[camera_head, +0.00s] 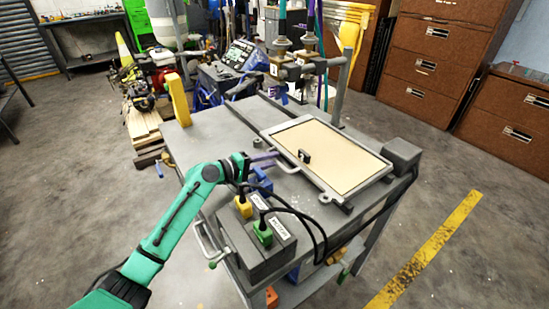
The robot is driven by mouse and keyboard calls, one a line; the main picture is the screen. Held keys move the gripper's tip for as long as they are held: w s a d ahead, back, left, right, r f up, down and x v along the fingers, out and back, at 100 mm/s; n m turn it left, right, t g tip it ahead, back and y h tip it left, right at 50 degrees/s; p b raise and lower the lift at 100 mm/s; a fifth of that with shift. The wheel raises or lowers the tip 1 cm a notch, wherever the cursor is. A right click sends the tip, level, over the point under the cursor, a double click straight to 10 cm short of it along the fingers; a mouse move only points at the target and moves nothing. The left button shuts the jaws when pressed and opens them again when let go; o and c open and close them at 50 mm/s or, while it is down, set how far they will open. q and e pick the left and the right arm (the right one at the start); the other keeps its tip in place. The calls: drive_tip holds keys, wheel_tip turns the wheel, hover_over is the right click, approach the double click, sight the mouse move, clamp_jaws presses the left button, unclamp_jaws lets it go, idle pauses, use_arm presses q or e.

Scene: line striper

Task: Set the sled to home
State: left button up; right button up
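The sled (345,160) appears to be the flat tan panel in a grey frame on the grey cart top (205,140). My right gripper is out of view.
A grey control box with a yellow plug (243,206) and a green plug (263,233) sits at the cart's near edge, with black cables looping right. A post with nozzles (285,69) rises behind the sled. A grey block (401,154) stands at the right corner.

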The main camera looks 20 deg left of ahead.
use_arm(q)
drive_tip(key=shift+x, duration=0.85)
clamp_jaws()
idle(0.8)
